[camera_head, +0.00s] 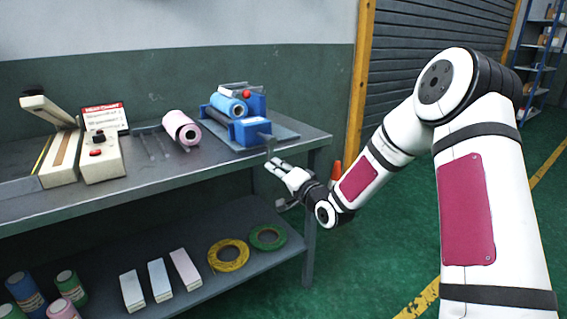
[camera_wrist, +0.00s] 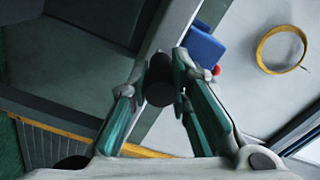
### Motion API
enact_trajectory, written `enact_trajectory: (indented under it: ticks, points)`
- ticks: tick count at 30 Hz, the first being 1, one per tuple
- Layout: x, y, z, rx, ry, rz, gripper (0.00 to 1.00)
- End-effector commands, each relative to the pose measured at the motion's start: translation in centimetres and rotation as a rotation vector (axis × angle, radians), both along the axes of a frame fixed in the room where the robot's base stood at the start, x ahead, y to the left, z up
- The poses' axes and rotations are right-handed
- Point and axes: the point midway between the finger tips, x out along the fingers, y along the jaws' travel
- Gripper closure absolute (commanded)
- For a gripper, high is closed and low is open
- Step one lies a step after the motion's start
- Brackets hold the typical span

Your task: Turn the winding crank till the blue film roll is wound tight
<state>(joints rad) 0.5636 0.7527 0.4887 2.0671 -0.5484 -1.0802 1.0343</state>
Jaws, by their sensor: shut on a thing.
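The blue film roll (camera_head: 228,105) lies across the blue winder (camera_head: 250,132) at the right end of the workbench top. A grey crank arm (camera_head: 268,142) shows at the winder's right side, near my gripper (camera_head: 275,166). In the wrist view my gripper (camera_wrist: 160,72) is shut on a dark cylindrical crank handle (camera_wrist: 160,84), with one finger on each side. A blue part of the winder (camera_wrist: 203,46) shows just behind the right finger. In the head view the handle is hidden by the fingers. How tight the film is cannot be told.
A pink roll (camera_head: 181,128) lies left of the winder. A sealer (camera_head: 102,158) and a red-headed sign (camera_head: 104,116) stand farther left. The lower shelf (camera_head: 215,270) holds boxes, rolls and tape rings. An orange cone (camera_head: 336,170) stands behind my wrist. Green floor is open to the right.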

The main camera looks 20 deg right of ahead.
Motion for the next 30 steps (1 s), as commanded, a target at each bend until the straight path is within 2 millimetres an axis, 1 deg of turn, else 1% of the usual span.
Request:
enact_trajectory:
  ticks: [3,16,24,30]
  points:
    - [-0.4,1.0,0.3,0.108,0.039,0.005,1.0]
    - [-1.2,3.4,1.7,0.498,0.164,0.004,1.0]
    - [-1.6,4.4,2.8,0.72,0.237,0.003,1.0]
    - [-1.7,4.9,3.5,0.844,0.277,0.003,1.0]
